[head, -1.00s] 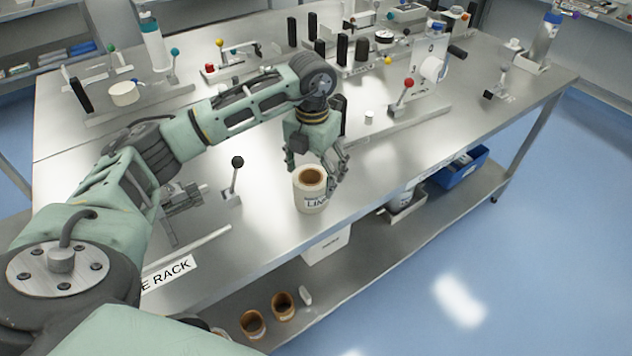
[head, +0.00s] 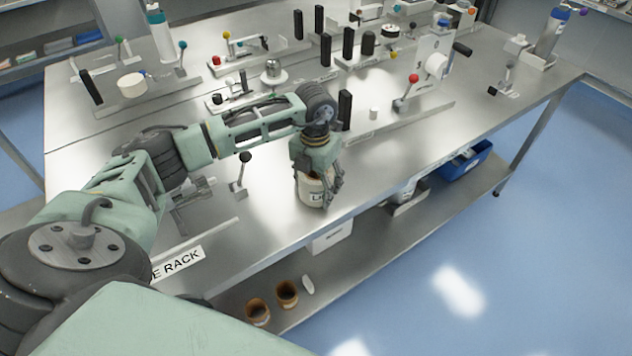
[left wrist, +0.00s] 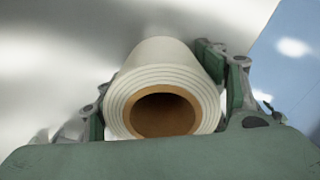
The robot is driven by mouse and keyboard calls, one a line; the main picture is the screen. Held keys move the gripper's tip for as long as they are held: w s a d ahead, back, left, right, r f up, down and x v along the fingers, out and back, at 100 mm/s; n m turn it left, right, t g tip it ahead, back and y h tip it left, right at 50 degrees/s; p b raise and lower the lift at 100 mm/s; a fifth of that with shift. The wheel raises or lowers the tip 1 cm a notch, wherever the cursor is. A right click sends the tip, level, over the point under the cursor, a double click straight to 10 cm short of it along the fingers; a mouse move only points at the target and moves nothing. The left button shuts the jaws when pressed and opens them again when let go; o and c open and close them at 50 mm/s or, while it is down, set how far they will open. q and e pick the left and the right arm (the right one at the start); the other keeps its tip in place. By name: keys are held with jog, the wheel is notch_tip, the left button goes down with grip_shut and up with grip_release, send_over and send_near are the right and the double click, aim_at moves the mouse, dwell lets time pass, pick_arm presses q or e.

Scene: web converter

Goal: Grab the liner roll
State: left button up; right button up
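The liner roll (head: 311,192) is a cream roll with a brown core, standing on the steel table near its front edge. A partly hidden dark label shows on its side. My left gripper (head: 325,190) is over it from above, covering its top in the head view. In the left wrist view, the roll (left wrist: 165,95) lies between the spread fingers of the left gripper (left wrist: 165,105), with green pads on both sides close to its wall. I see no clear grip on it; exact contact is hard to tell. My right gripper is not in view.
A black-knobbed lever (head: 241,172) stands left of the roll. A red-knobbed lever (head: 407,92) and a small white cylinder (head: 373,113) stand to the right. Below, a lower shelf carries brown cores (head: 287,293) and a blue bin (head: 467,160). Table around the roll's front is clear.

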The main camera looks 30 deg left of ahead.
pick_arm(q)
jog(key=c, duration=0.9)
jog(key=shift+o, duration=0.2)
jog(key=shift+r, duration=0.1)
